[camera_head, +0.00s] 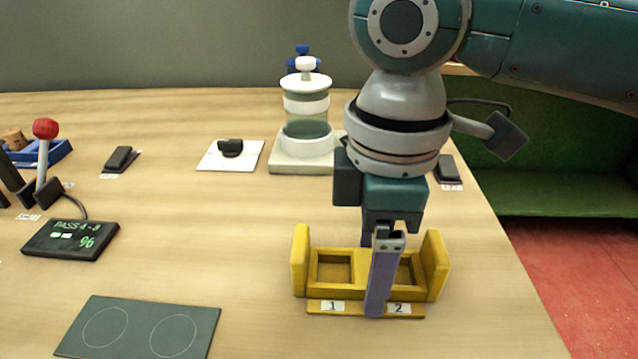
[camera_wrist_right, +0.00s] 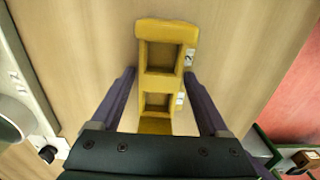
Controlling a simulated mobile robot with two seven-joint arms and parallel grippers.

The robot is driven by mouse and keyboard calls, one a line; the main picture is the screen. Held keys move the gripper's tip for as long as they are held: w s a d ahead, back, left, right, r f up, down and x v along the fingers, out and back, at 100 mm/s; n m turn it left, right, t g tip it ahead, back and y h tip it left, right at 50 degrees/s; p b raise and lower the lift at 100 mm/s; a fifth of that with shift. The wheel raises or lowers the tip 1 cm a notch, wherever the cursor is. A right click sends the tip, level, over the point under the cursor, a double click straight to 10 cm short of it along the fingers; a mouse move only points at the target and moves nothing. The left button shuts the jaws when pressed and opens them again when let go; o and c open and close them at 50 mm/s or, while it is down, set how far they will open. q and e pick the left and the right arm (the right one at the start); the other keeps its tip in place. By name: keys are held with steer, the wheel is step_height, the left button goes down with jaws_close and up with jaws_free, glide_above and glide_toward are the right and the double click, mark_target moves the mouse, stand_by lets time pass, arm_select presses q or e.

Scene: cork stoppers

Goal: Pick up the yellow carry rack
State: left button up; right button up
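The yellow carry rack (camera_head: 300,262) stands on the wooden table in front of me, with two empty square compartments, upright ends and labels 1 and 2 on its front strip. It also shows in the right wrist view (camera_wrist_right: 160,80). My right gripper (camera_head: 372,280) points down over the rack's middle. Its purple fingers are apart, one in front of the rack and one behind it. In the right wrist view the open gripper (camera_wrist_right: 160,76) has a finger on each side of the rack, with visible gaps. My left gripper is not seen.
A dark plate with two circles (camera_head: 140,328) and a display (camera_head: 70,240) lie to the left. A lidded jar (camera_head: 306,118) stands on a pale base behind the rack. The table's right edge is near, with red floor (camera_head: 590,270) beyond.

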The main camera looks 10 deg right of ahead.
jaws_close()
stand_by(0.4)
steer(key=shift+r, duration=0.1)
